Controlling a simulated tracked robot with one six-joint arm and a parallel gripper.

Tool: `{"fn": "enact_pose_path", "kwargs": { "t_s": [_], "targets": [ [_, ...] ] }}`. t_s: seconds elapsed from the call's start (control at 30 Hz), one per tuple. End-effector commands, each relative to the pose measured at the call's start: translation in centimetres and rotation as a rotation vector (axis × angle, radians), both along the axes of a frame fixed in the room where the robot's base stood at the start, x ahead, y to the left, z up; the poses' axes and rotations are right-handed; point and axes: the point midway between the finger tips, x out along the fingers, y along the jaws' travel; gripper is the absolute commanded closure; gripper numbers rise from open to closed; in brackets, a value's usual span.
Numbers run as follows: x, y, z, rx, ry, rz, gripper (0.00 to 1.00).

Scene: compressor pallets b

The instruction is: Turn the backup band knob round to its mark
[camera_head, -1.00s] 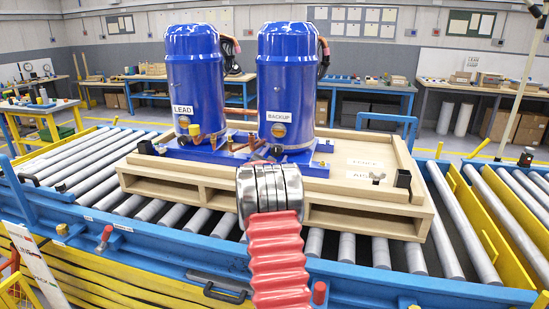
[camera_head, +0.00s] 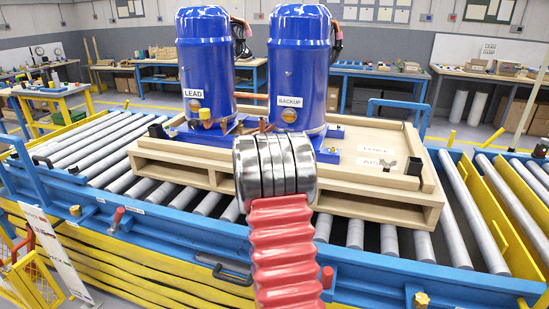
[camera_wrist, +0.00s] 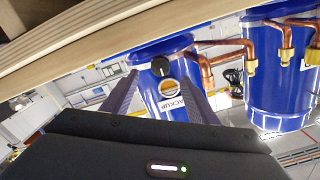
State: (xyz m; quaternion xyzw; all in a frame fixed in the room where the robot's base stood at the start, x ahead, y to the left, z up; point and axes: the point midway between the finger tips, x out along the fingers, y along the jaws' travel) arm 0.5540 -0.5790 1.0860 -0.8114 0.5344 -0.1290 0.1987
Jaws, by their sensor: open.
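The blue backup compressor (camera_head: 299,70), labelled BACKUP, stands upright on the pallet (camera_head: 350,192). The wrist view shows it upside down (camera_wrist: 151,97), with a round black knob (camera_wrist: 161,67) beside an orange-and-white round fitting (camera_wrist: 169,88). My gripper (camera_wrist: 160,76) is open and empty, its two dark fingers lying on either side of the knob in the picture. I cannot tell how far the fingertips are from it. In the head view my arm hides the gripper and the knob. No mark for the knob can be made out.
The blue lead compressor (camera_head: 206,70) stands left of the backup one. Copper pipes (camera_wrist: 205,65) run close beside the fingers in the wrist view. The pallet's wooden edge (camera_wrist: 95,45) crosses the top of that view. A roller conveyor (camera_head: 465,215) carries the pallet.

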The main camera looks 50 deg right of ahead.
Motion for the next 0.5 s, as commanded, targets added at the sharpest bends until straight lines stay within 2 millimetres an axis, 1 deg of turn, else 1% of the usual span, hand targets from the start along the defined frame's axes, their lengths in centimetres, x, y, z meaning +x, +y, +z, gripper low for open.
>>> {"fn": "enact_pose_path", "kwargs": {
  "t_s": [0.03,0.1,0.23,0.33,0.5],
  "targets": [
    [-0.3,0.7,0.0,0.0,0.0,0.001,0.47],
    [-0.7,1.6,0.0,0.001,0.0,0.0,0.47],
    [-1.3,3.0,0.0,0.001,0.0,0.0,0.47],
    [-1.6,3.6,-0.1,0.001,0.001,0.0,0.47],
    [-1.8,3.9,-0.1,0.001,0.0,-0.002,0.47]
  ]
}}
